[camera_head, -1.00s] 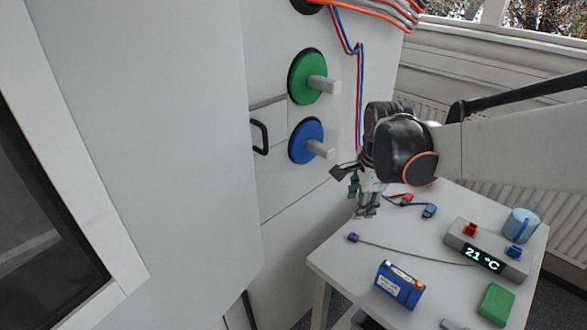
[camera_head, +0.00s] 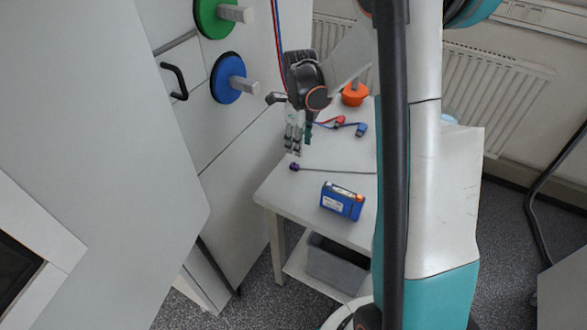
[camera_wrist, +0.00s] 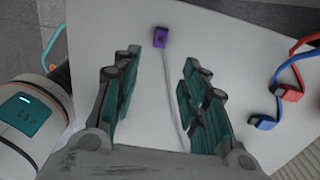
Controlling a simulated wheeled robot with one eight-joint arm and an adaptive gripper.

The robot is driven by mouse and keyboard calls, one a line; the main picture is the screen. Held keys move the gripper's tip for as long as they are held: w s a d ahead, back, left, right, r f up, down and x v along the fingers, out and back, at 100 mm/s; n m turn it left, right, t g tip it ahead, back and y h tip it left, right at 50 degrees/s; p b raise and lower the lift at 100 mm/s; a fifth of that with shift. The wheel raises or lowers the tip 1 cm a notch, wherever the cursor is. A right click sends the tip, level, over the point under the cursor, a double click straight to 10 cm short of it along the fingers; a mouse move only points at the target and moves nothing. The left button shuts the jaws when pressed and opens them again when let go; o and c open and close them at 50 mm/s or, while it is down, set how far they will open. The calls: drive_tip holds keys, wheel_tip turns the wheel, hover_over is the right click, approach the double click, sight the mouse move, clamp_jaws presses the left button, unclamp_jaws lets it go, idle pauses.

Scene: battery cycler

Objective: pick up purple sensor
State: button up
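The purple sensor (camera_head: 294,166) is a small purple block at the end of a thin grey cable. It lies on the white table (camera_head: 277,190) near its left edge. In the wrist view the purple sensor (camera_wrist: 161,37) lies beyond the fingertips, roughly midway between the two finger lines, with its cable running back between the fingers. My gripper (camera_head: 295,149) hangs above the table just behind the sensor, fingers pointing down. In the wrist view my gripper (camera_wrist: 159,72) is open, with nothing between its fingers but the cable below.
A blue battery pack (camera_head: 342,201) stands on the table in front of the cable. Red and blue plugs (camera_head: 350,125) and an orange object (camera_head: 354,94) lie farther back. A cabinet with a blue disc knob (camera_head: 228,77) stands left. A grey bin (camera_head: 335,263) sits below.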

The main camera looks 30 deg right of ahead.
sight(298, 166)
wheel_tip(298, 166, down, 9)
drive_tip(key=b, duration=0.4)
drive_tip(key=shift+a+f, duration=0.1)
drive_tip(key=shift+f, duration=0.1)
drive_tip(key=shift+c, duration=0.6)
clamp_jaws()
